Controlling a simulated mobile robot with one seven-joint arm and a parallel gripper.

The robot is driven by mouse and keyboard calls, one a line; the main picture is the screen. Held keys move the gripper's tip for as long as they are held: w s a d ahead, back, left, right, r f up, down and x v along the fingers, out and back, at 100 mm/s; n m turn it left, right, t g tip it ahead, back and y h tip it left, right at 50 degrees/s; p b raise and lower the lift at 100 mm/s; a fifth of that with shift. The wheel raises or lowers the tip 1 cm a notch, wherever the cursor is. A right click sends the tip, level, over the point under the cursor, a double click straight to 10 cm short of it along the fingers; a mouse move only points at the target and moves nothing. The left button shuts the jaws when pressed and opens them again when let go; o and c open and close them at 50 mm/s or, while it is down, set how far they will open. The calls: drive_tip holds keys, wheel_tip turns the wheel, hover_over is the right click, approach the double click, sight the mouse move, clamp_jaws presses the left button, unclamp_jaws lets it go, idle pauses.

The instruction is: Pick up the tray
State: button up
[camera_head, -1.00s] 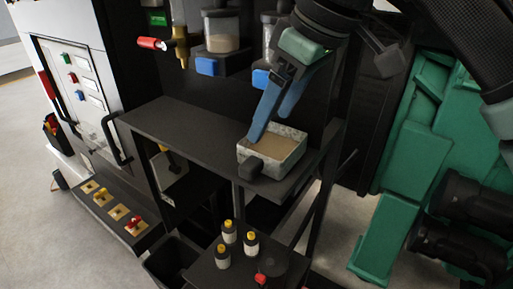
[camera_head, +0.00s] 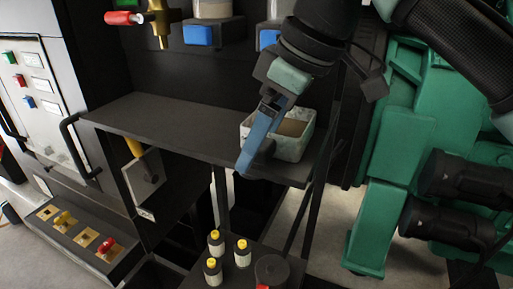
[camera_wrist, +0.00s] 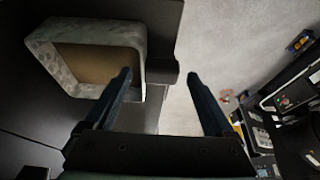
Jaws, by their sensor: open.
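The tray (camera_head: 299,131) is a small grey speckled box with a tan inside and a dark knob-like handle on its near side. It stands on the right end of a dark shelf. My gripper (camera_head: 248,172) has blue fingers and is in front of the tray's near side in the head view, hiding part of it and most of the handle. In the wrist view the tray (camera_wrist: 96,50) is at the upper left. My open gripper (camera_wrist: 160,82) shows two separate fingers there. The left finger is near the tray's corner; I cannot tell whether they touch.
The shelf (camera_head: 165,122) is bare left of the tray. Several yellow-capped bottles (camera_head: 214,243) stand on a lower dark stand. Green machinery (camera_head: 395,185) is close on the right. Dispensers with blue fronts (camera_head: 198,35) and a brass tap (camera_head: 159,22) hang above the shelf.

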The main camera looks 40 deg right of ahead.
drive_tip(key=shift+s+f, duration=0.1)
clamp_jaws()
idle(0.5)
